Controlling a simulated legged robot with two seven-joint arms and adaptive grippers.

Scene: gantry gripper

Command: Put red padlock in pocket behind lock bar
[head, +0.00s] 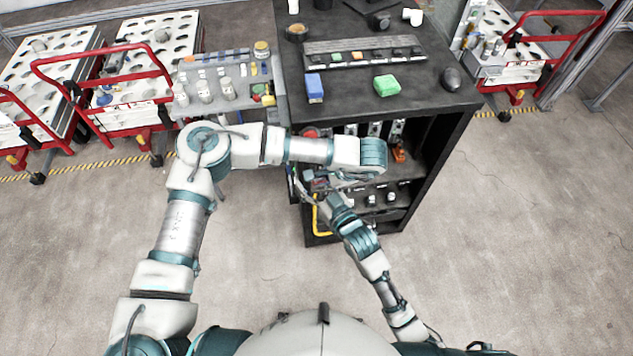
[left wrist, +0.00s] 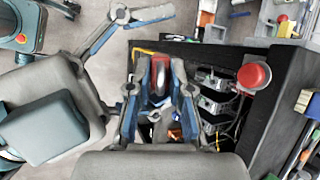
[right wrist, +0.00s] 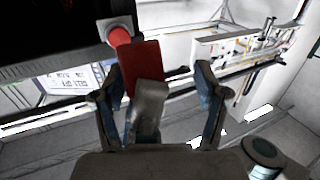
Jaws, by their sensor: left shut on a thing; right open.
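The red padlock (left wrist: 158,73) shows in the left wrist view between the blue and grey fingers of my left gripper (left wrist: 158,92), which is shut on it. Part of the padlock is hidden by the fingers. In the head view my left gripper (head: 318,184) is at the cabinet's open front, near its left side. My right gripper (right wrist: 160,95) is open, close by. In the right wrist view a red block (right wrist: 141,68) with a grey part below it shows between the right fingers; I cannot tell whether it is the padlock. The lock bar and pocket are not clearly visible.
A round red knob (left wrist: 254,76) sticks out from the black cabinet (head: 440,150). A yellow handle (head: 318,220) is low on its left. Green and blue blocks lie on top. A cart (head: 220,100) with small parts stands at left. The floor in front is clear.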

